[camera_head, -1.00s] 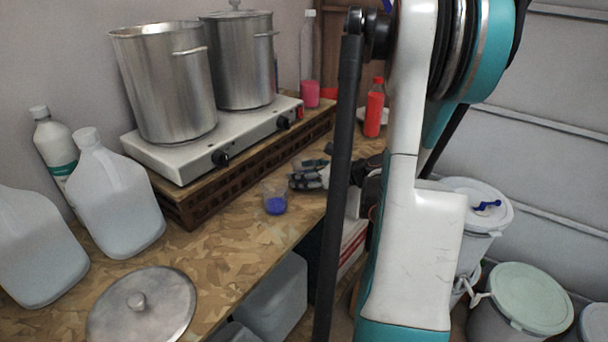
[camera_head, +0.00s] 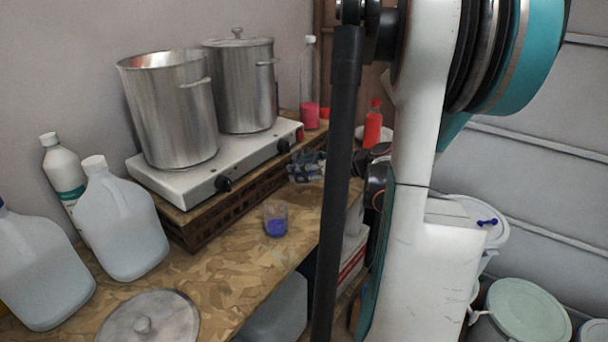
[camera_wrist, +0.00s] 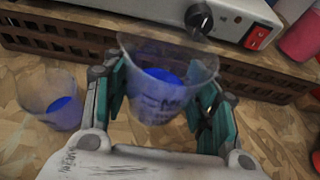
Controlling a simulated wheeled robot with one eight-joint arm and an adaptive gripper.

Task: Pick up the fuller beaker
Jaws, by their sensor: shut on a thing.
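A clear beaker (camera_wrist: 163,100) with blue liquid is between the two teal-padded fingers of my gripper (camera_wrist: 166,84) in the wrist view. My gripper is shut on its sides. A second clear beaker (camera_wrist: 50,101) with blue liquid stands on the table to the left, apart from my gripper. In the head view one beaker (camera_head: 275,220) with blue liquid stands on the patterned table.
A hot plate (camera_head: 205,180) with two steel pots (camera_head: 172,110) stands on a wooden rack behind. White jugs (camera_head: 122,225) and a metal lid (camera_head: 150,322) are at left. Lidded buckets (camera_head: 528,312) stand at right.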

